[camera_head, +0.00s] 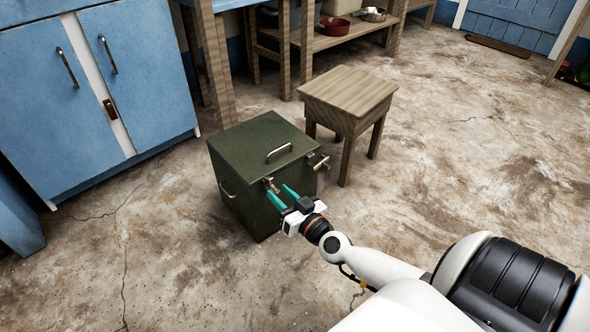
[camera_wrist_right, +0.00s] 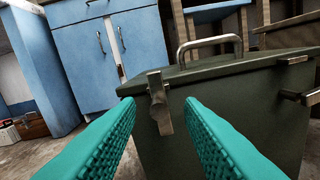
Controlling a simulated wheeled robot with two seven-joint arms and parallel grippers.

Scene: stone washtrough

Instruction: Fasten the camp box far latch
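The camp box (camera_head: 240,155) is a dark green box on the floor with its lid down; it also shows in the right wrist view (camera_wrist_right: 240,120). One metal latch (camera_head: 270,184) is on the side facing my right gripper, its lever hanging down in the right wrist view (camera_wrist_right: 162,115). The farther latch (camera_head: 319,162) is on the same side near the far corner; its lever (camera_wrist_right: 302,97) sticks outward below the lid's catch. My right gripper (camera_head: 279,192) is open and empty, its teal fingers pointing at the nearer latch. Contact is not clear. My left gripper is out of view.
A wooden stool (camera_head: 348,92) stands close behind the box's far corner. Blue cabinets (camera_head: 100,80) are at the left, and a wooden shelf (camera_head: 320,40) with a red bowl (camera_head: 334,27) is behind. The floor at right and front is clear.

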